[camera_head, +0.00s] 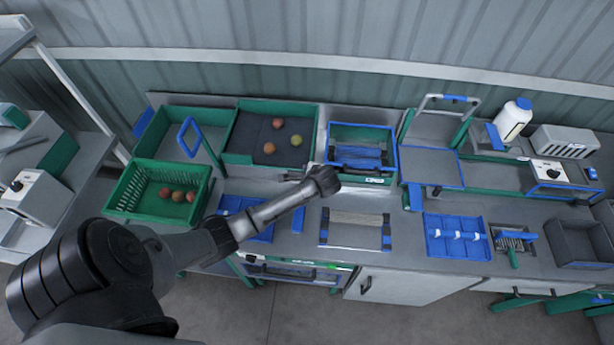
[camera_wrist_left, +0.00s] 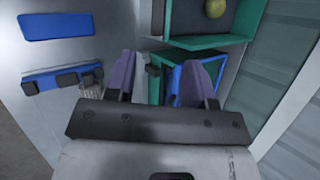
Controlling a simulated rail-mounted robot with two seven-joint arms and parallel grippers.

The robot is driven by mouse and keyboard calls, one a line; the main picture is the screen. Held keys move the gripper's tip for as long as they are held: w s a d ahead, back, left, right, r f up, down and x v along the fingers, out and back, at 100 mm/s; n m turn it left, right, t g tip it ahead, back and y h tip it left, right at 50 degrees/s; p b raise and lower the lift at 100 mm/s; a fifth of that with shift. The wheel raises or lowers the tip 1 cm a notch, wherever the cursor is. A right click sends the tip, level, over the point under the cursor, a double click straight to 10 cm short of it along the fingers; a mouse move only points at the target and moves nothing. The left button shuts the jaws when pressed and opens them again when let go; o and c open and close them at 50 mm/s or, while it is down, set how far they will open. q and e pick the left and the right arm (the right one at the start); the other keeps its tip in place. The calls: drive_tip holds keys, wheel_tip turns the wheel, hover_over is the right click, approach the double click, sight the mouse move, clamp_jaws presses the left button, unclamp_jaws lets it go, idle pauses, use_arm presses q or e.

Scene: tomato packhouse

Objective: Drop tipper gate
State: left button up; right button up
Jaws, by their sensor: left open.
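My left arm reaches in from the lower left in the head view. Its wrist end (camera_head: 325,180) is just in front of a blue-rimmed green box (camera_head: 362,131) at the back of the bench. In the left wrist view my left gripper (camera_wrist_left: 158,78) is open, with nothing between its two purple fingers. The box (camera_wrist_left: 168,90) lies beyond and between the fingers, partly hidden by the right one. A green tilted tray with a dark bed (camera_head: 245,140) stands left of the box and holds a few tomatoes. I cannot tell which part is the tipper gate.
A green crate (camera_head: 125,195) with tomatoes and a blue loop handle (camera_head: 182,138) stand left. A brush mat (camera_head: 355,228) lies in front of the box. A blue tray (camera_head: 436,250), a white bottle (camera_head: 512,118) and a grey bin (camera_head: 580,242) are to the right.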

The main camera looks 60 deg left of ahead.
sight(294, 174)
use_arm(q)
drive_tip(key=shift+n, duration=0.7)
drive_tip(key=x, duration=1.2)
drive_tip(key=shift+s+a+f+b, duration=0.1)
drive_tip(key=shift+s+f+b, duration=0.05)
drive_tip(key=shift+s+b, duration=0.15)
drive_tip(key=shift+w+a+f, duration=0.1)
drive_tip(key=shift+a+f, duration=0.4)
drive_tip(key=shift+c, duration=0.3)
